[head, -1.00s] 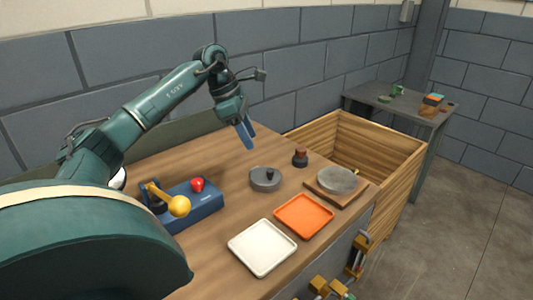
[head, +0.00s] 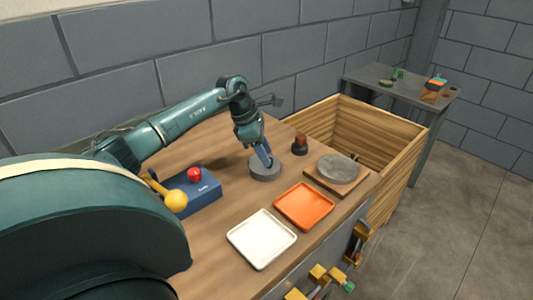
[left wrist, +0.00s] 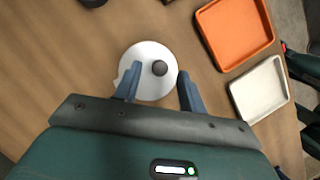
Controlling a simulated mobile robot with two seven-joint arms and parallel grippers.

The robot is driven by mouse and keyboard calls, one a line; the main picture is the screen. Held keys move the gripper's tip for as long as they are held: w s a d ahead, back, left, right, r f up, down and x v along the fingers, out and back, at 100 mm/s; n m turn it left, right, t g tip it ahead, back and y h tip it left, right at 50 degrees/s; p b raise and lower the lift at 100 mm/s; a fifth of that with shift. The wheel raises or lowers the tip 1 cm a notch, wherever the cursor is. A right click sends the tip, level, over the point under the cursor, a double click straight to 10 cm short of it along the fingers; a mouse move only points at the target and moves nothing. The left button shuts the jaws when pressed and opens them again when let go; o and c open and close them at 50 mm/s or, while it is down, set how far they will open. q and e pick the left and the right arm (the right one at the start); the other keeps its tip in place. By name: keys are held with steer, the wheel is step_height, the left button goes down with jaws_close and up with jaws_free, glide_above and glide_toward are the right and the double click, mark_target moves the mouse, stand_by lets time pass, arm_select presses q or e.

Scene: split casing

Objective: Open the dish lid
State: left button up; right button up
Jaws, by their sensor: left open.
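The round grey dish (head: 264,174) stands on the wooden table. In the left wrist view its lid (left wrist: 148,88) looks like a pale disc with a dark round knob (left wrist: 160,68). My left gripper (head: 264,158) is right above the dish, its blue fingers pointing down. In the left wrist view the left gripper (left wrist: 158,78) is open, with one finger over the lid and the other by its right edge. The knob shows between the fingertips, and I cannot tell whether they touch the lid. In the head view the fingers hide the knob.
An orange tray (head: 304,206) and a white tray (head: 261,239) lie in front of the dish. A blue box (head: 198,198) with a red knob and yellow ball lever stands left. A dark-red knobbed object (head: 300,145) and a grey disc (head: 338,167) on a board are right.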

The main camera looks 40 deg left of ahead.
arm_select(q)
steer(key=shift+x, duration=0.85)
steer(key=shift+c, duration=0.3)
jaws_close()
